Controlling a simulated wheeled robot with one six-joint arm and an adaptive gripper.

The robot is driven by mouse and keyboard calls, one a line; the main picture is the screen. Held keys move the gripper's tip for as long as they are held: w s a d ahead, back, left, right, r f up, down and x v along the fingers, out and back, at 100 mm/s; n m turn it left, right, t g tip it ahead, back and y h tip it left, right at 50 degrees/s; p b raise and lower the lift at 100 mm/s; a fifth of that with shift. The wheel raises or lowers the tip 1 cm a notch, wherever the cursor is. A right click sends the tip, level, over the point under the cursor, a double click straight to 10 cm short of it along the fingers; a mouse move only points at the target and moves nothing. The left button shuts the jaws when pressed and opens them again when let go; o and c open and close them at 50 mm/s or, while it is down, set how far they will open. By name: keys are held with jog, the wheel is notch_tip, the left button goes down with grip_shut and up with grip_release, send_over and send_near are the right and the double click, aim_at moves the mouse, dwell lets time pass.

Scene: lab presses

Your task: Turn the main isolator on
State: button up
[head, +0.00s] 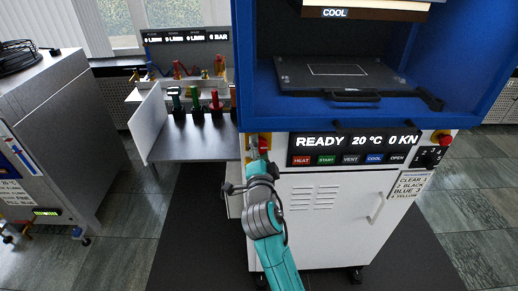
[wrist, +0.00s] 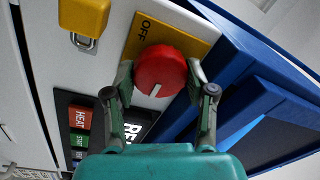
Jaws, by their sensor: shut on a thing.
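The main isolator is a red round knob (wrist: 160,72) with a white pointer mark on a yellow plate (wrist: 196,45) in the wrist view. The word OFF shows on the plate above the knob. Any other label is hidden. My gripper (wrist: 160,80) has its two fingers on either side of the knob and is shut on it. In the head view my gripper (head: 261,160) is at the upper left of the press's white front panel. There the knob (head: 263,143) is small and partly covered by my arm.
A yellow padlock (wrist: 88,20) hangs beside the isolator plate. A display (head: 352,141) reads READY, 20 °C, 0 KN, above a row of buttons. The blue press frame (head: 380,110) juts out above. A side shelf (head: 195,145) with colored handles stands at left.

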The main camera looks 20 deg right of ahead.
dwell(0.4)
jog(key=o, duration=1.2)
jog(key=shift+c, duration=0.2)
jog(key=shift+s, duration=0.1)
jog(key=v, duration=1.1)
jog(key=shift+s+a, duration=0.15)
jog(key=shift+s, duration=0.25)
